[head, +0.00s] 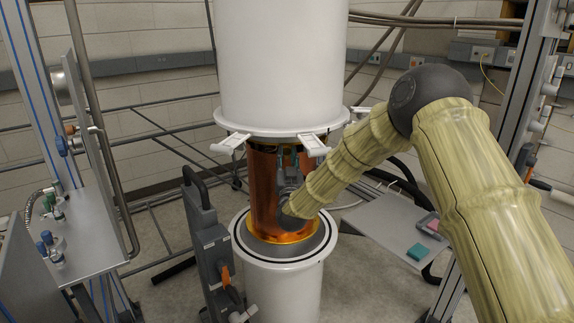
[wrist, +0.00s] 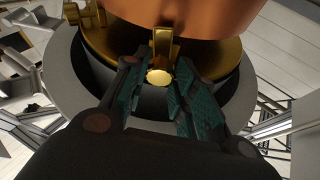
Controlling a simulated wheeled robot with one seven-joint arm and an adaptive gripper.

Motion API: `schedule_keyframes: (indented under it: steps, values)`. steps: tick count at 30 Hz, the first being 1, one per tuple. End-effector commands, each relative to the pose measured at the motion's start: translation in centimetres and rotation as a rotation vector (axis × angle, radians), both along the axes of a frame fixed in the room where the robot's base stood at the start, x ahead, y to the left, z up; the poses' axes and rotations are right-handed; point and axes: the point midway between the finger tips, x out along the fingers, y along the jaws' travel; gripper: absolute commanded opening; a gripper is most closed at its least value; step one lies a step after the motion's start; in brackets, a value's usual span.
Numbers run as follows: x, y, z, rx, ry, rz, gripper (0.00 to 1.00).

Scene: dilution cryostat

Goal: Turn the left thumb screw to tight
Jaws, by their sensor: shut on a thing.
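A brass thumb screw (wrist: 159,77) shows in the wrist view below an upright brass tab, at the foot of the copper can (wrist: 215,18). My gripper (wrist: 157,86) has its two dark, teal-padded fingers on either side of the screw's head and is shut on it. The head view does not let me tell whether this is the left screw. There the copper can (head: 263,185) stands between the white upper vessel and the white lower vessel, and my wrist (head: 294,212) is against its front right, hiding the screw.
The white upper vessel (head: 281,65) hangs close above my forearm, with white clamps (head: 230,142) at its rim. A dark upright stand (head: 207,240) is left of the lower vessel (head: 283,285). A grey shelf (head: 385,225) with a teal block (head: 418,252) is at right.

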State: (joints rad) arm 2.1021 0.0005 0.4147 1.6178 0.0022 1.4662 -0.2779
Motion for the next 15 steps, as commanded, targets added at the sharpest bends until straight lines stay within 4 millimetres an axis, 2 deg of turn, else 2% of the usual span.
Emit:
schedule_keyframes:
  steps: [1, 7, 15]
  values:
    - [0.00, -0.03, -0.47, 0.029, 0.002, -0.001, 0.04]
    - [-0.03, 0.10, -0.33, 0.135, 0.014, -0.001, 0.04]
    - [-0.04, 0.09, -0.03, 0.177, 0.020, -0.001, 0.04]
